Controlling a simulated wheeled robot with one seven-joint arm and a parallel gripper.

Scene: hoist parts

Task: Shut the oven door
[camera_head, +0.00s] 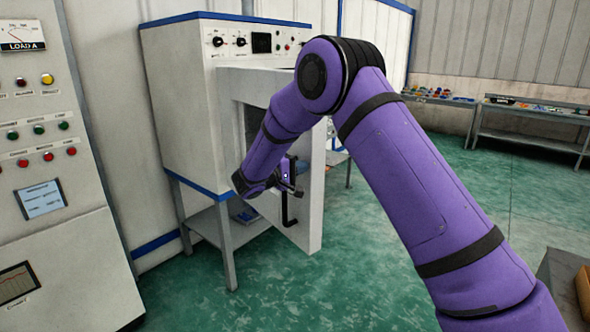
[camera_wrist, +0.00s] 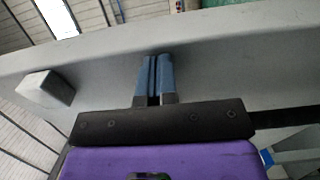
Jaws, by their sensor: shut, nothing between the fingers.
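The oven (camera_head: 185,100) is a pale cabinet with blue trim on a metal stand. Its thick pale door (camera_head: 312,205) stands open, and a dark opening shows beside it. My gripper (camera_head: 296,188) is at the door, partly hidden by my own arm. In the wrist view, my gripper's blue fingers (camera_wrist: 155,78) are shut together and empty. Their tips lie against or very close to the pale door panel (camera_wrist: 225,50); I cannot tell whether they touch.
A control cabinet (camera_head: 50,200) with buttons stands at the left. Workbenches (camera_head: 530,112) with small parts stand along the back right. A dark surface (camera_head: 562,285) is at the lower right. Green floor (camera_head: 365,225) is clear around the door.

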